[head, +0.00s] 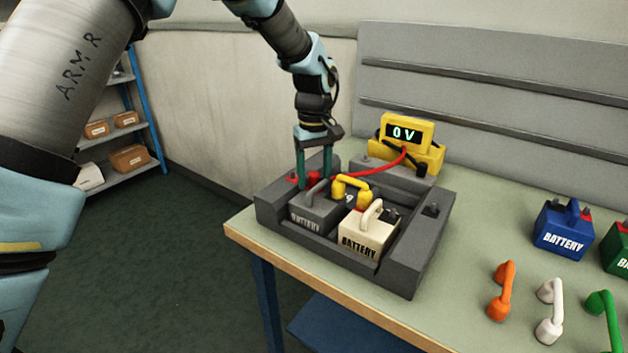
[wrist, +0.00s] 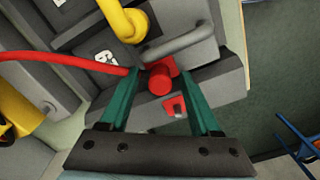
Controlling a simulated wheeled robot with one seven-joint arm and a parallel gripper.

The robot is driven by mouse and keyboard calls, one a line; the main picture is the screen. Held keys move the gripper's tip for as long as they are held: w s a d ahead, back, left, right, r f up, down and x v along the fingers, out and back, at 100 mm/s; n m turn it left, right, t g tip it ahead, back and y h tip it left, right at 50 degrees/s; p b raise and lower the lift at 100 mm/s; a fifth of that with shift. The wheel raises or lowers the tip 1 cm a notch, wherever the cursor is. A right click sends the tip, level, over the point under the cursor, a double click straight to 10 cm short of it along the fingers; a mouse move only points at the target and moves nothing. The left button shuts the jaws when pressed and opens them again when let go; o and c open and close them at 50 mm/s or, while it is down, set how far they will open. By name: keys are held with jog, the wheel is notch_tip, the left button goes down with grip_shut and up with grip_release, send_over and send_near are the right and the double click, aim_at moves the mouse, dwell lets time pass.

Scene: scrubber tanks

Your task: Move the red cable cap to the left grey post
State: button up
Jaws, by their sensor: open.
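The red cable cap (wrist: 160,79) lies between the spread green fingers of my gripper (wrist: 161,72) in the wrist view, with a gap visible on its right. Its red cable (head: 378,164) runs to the yellow meter (head: 407,132). In the head view my gripper (head: 314,182) points down at the back left of the dark tray, beside the grey battery (head: 313,211), and partly hides the cap. A small grey post with red on it (wrist: 177,106) shows near the cap in the wrist view. I cannot tell whether it is the left grey post.
A cream battery (head: 367,234) and a yellow link (head: 350,184) are in the tray (head: 411,277). The meter reads 0 V. Blue (head: 563,228) and green (head: 616,246) batteries stand at right, with orange (head: 501,291), white (head: 549,312) and green (head: 606,318) links in front.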

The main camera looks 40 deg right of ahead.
aim_at(314, 173)
dwell(0.5)
grip_shut()
dwell(0.3)
jog(key=shift+r, duration=0.15)
dwell(1.0)
jog(key=shift+r+p, duration=2.2)
jog(key=shift+r, duration=0.7)
